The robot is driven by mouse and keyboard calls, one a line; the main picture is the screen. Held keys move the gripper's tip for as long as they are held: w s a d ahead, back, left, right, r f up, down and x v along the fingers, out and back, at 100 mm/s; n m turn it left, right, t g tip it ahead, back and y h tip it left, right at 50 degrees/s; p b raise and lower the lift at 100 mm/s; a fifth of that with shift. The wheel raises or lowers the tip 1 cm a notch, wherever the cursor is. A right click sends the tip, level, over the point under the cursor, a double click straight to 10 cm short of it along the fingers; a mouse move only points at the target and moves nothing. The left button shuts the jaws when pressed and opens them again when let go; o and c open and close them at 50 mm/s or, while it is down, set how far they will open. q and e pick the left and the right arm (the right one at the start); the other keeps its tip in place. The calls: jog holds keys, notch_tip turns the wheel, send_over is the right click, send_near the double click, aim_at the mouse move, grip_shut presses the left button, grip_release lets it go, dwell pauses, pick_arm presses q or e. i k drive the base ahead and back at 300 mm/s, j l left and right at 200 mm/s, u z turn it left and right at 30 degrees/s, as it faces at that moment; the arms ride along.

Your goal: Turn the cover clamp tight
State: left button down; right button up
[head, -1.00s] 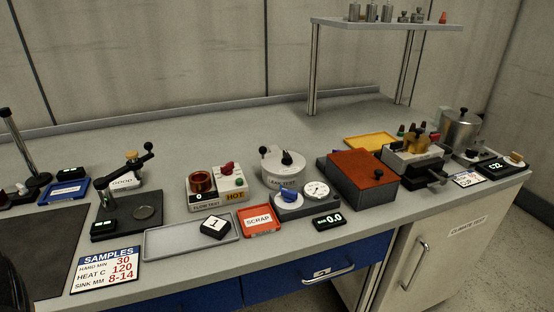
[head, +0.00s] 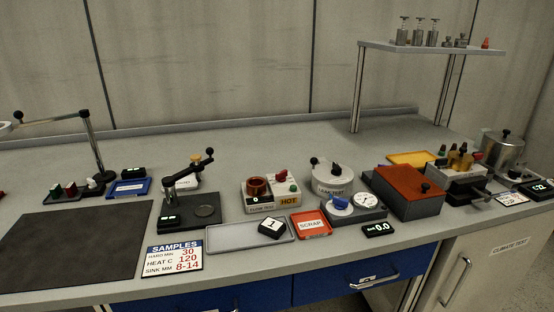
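A round light-grey leak test pot (head: 333,184) stands right of the middle of the bench in the head view. A black ball knob (head: 314,161) shows at the left of its cover, and a black knob or handle (head: 337,170) stands on its top. I cannot tell which of these is the cover clamp, or whether it is tight. In front of the pot is a grey base with a blue knob (head: 340,203) and a round dial gauge (head: 365,202). Neither of my grippers is in view.
The red-topped box (head: 402,183) stands close to the pot's right. The hot unit (head: 271,194) is at its left, with the red scrap tray (head: 311,224) and display (head: 378,229) in front. A shelf (head: 430,47) rises behind. The bench behind the pot is clear.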

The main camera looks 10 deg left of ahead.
aim_at(337, 171)
jog(key=u, duration=1.5)
jog(key=l+u, duration=0.15)
jog(key=u, duration=0.2)
jog(key=l+u, duration=0.1)
jog(key=u, duration=0.25)
jog(key=k+l+u, duration=0.1)
jog(key=u, duration=0.25)
jog(key=k+l, duration=0.35)
jog(key=l, duration=0.15)
jog(key=k+l, duration=0.35)
jog(key=l, duration=0.15)
jog(key=k+l, duration=0.35)
jog(key=l, duration=0.15)
